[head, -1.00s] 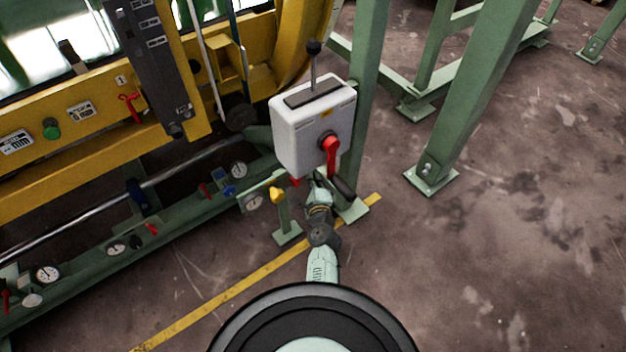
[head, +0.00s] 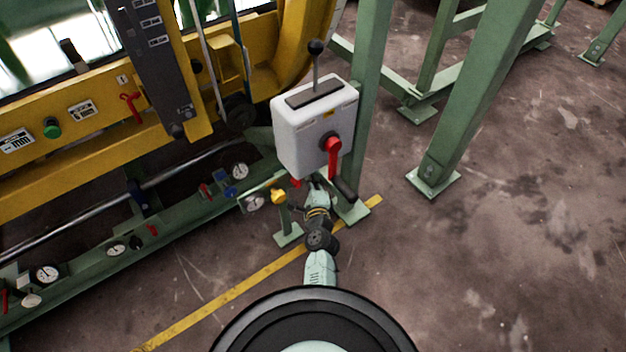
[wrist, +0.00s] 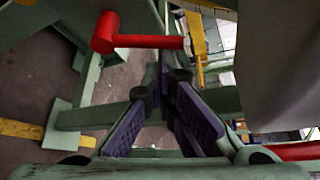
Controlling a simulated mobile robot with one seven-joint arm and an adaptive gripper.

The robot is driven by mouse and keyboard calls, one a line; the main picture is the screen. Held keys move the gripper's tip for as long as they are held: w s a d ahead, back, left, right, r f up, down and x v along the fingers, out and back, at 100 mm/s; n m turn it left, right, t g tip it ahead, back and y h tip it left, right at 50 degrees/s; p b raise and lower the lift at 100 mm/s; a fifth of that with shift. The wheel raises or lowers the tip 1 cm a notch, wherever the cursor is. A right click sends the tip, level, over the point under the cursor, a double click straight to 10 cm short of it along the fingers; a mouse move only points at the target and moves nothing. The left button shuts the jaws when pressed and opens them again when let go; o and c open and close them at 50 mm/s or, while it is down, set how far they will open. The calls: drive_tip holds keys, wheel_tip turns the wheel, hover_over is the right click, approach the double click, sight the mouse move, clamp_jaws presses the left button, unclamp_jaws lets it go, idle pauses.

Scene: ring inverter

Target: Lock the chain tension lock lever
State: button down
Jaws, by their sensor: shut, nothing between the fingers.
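My gripper (wrist: 163,84) is shut with nothing in it. In the head view my gripper (head: 316,184) is just below the white control box, partly hidden. In the wrist view a red lever (wrist: 143,41) with a round hub lies beyond and above the fingertips, its bar pointing right toward them; I cannot tell whether they touch. A red rotary handle (head: 332,152) hangs down on the front of the white box (head: 300,139). Small red levers (head: 128,107) also show on the yellow machine. No label shows which is the chain tension lock lever.
The yellow machine frame (head: 60,179) and a green rail with gauges (head: 110,262) stand at left. Green posts (head: 367,100) rise behind and right of the box. A black-knobbed stick (head: 316,60) tops the box.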

drive_tip(key=shift+s+a+r, duration=0.25)
drive_tip(key=shift+a+r, duration=0.05)
drive_tip(key=shift+a, duration=0.1)
idle(0.5)
